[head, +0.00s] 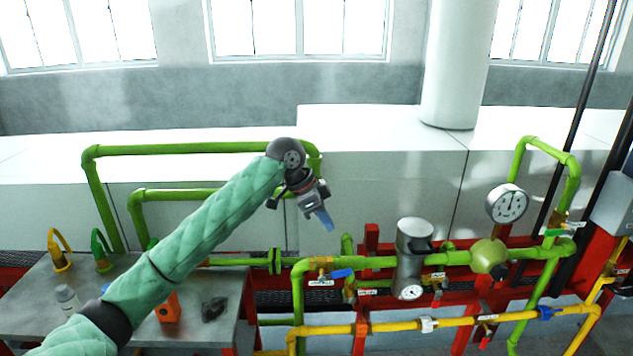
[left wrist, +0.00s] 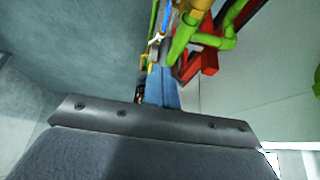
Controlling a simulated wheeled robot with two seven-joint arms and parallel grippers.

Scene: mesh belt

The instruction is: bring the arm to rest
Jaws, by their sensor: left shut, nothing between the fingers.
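My left arm, in a green quilted sleeve, comes in from the lower left of the head view and reaches up over the table. My left gripper (head: 325,216) is raised in front of the white wall blocks, with its blue fingers pointing down and to the right. The fingers are together with nothing between them, and the gripper touches nothing that I can see. In the left wrist view the blue fingers (left wrist: 161,88) show beyond the dark wrist housing, with pipes past them. My right gripper does not show.
Green pipes (head: 200,148) run behind and below the arm. A pressure gauge (head: 507,203) and a yellow pipe (head: 470,321) are at right. The grey table (head: 225,290) at lower left holds an orange object (head: 168,308), a dark lump (head: 214,308) and a white bottle (head: 67,298).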

